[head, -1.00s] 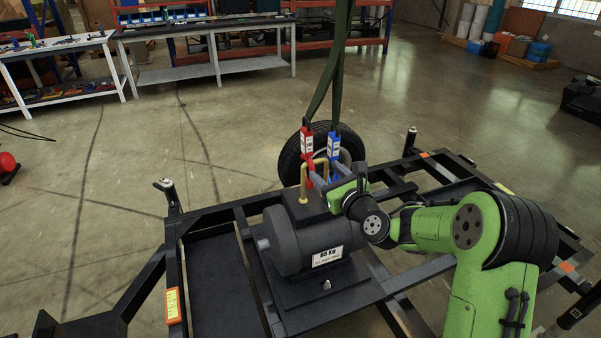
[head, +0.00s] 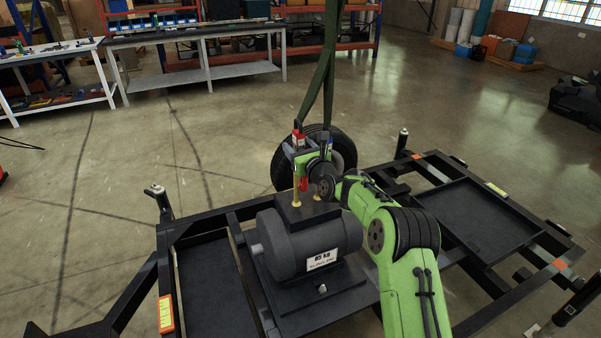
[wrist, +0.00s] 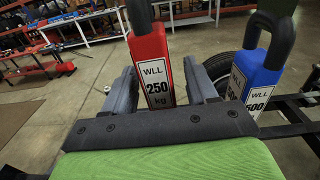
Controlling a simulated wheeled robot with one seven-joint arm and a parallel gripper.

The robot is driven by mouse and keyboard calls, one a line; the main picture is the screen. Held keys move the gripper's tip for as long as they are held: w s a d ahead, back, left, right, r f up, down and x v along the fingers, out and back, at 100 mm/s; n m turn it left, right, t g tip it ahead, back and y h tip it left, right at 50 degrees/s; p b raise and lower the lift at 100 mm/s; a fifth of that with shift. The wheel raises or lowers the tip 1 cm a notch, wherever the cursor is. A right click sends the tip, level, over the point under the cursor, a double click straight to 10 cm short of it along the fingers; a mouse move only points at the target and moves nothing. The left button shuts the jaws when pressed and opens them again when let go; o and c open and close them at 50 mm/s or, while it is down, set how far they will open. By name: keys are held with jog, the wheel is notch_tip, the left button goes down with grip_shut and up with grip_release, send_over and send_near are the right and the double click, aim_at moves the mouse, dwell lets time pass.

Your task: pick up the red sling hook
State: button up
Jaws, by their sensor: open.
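The red sling hook (head: 303,184) hangs from a dark green strap above the grey motor (head: 305,240). Its block, labelled "WLL 250 kg", shows large in the wrist view (wrist: 149,62). My gripper (wrist: 160,84) is open, with one finger on each side of the red block. Both fingers look apart from it. The hook's lower end is hidden behind my gripper body in the wrist view. In the head view, my gripper partly covers the red hook. The brass eye (head: 296,190) on the motor stands just below.
A blue sling hook (wrist: 257,74) hangs close to the right of my right finger. A tyre (head: 345,150) lies behind the hooks. The motor rests on a black frame (head: 205,285). Workbenches (head: 205,53) stand far back, with open floor between.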

jog(key=shift+w+a+r, duration=0.1)
jog(key=shift+w+a, duration=0.1)
jog(key=shift+w, duration=0.2)
jog(key=c, duration=0.9)
jog(key=shift+r, duration=0.15)
grip_shut()
jog(key=shift+r, duration=0.1)
